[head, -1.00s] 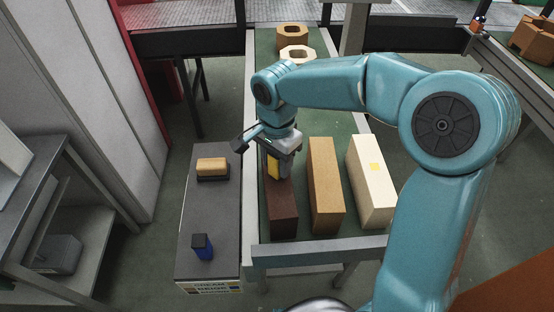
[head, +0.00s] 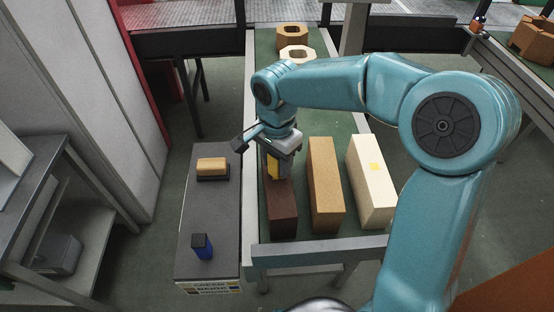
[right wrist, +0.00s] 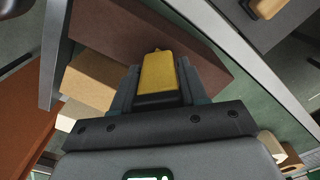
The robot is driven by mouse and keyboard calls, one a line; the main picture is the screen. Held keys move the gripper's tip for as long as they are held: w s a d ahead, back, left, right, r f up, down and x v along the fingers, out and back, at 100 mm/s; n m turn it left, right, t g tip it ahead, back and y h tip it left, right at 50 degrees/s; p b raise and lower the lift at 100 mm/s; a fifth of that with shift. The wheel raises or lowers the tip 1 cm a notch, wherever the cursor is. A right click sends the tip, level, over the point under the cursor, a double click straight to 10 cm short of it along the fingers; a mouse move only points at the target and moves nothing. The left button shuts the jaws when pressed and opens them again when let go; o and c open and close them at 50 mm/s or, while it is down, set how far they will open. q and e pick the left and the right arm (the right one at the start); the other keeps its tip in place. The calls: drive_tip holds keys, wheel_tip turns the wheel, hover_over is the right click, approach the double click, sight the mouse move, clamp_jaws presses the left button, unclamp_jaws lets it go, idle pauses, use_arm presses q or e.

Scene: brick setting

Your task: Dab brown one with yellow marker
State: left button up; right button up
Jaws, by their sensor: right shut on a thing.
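My right gripper (head: 277,162) is shut on a yellow marker (head: 273,168), over the far part of the dark brown brick (head: 283,214). In the right wrist view the marker (right wrist: 158,75) sits between the fingers (right wrist: 158,92), its small tip against the brown brick's face (right wrist: 115,25). I cannot tell whether the tip touches it. No yellow mark shows on the visible part of the brown brick. The tan brick (head: 324,190) is unmarked. The cream brick (head: 373,200) has a yellow square on top. My left gripper is not in view.
A grey side table (head: 215,225) at left holds a blue marker-like block (head: 202,248) and a tan-topped block on a dark base (head: 211,166). A lettered card with colour patches (head: 210,288) is on its front.

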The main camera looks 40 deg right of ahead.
wheel_tip(320, 180, up, 6)
drive_tip(key=p, duration=0.4)
drive_tip(key=shift+f+p, duration=0.1)
drive_tip(key=shift+p, duration=0.2)
drive_tip(key=shift+r+p, duration=0.45)
drive_tip(key=shift+r, duration=0.2)
drive_tip(key=shift+f, duration=0.1)
